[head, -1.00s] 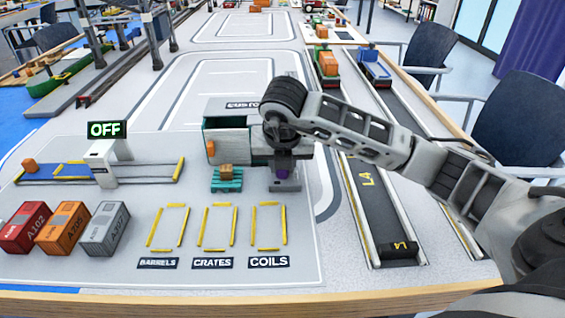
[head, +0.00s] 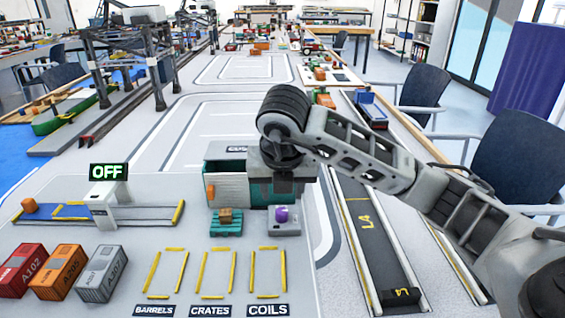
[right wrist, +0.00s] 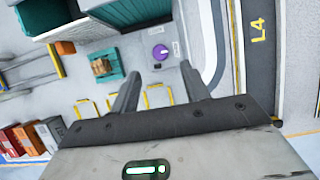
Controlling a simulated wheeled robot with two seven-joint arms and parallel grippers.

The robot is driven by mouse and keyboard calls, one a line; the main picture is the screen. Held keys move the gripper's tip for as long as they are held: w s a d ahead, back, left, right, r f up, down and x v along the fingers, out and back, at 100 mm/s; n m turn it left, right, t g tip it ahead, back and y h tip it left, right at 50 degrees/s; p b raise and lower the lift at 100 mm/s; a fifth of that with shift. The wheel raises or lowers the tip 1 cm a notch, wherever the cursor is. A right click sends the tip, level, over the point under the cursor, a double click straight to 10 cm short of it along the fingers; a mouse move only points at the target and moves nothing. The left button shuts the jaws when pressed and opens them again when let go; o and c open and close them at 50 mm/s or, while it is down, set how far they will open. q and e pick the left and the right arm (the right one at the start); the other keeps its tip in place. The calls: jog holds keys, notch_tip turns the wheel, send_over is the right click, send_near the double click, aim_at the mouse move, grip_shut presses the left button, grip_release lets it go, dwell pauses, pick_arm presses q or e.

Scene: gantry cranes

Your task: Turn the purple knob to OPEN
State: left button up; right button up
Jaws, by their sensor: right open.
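The purple knob (head: 281,214) stands on a small grey base (head: 284,229) in front of the teal and white customs building (head: 226,168). In the right wrist view the knob (right wrist: 161,53) shows from above, with a pale mark on top. Small labels lie near it, too small to read. My right gripper (head: 283,187) is above and behind the knob in the head view, apart from it. In the right wrist view its two fingers (right wrist: 161,72) are spread with nothing between them. My left gripper is not in view.
A teal pallet with a brown crate (head: 226,215) stands just left of the knob. Yellow-framed bays (head: 267,272) lie in front. An OFF sign (head: 108,172) and several containers (head: 57,272) stand left.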

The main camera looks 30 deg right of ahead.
pick_arm(q)
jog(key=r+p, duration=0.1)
jog(key=p, duration=0.2)
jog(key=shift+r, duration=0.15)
pick_arm(e)
jog(key=v, duration=0.8)
jog(key=shift+r, duration=0.25)
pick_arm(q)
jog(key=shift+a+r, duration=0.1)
pick_arm(e)
jog(key=shift+s+f, duration=0.1)
jog(key=shift+s, duration=0.05)
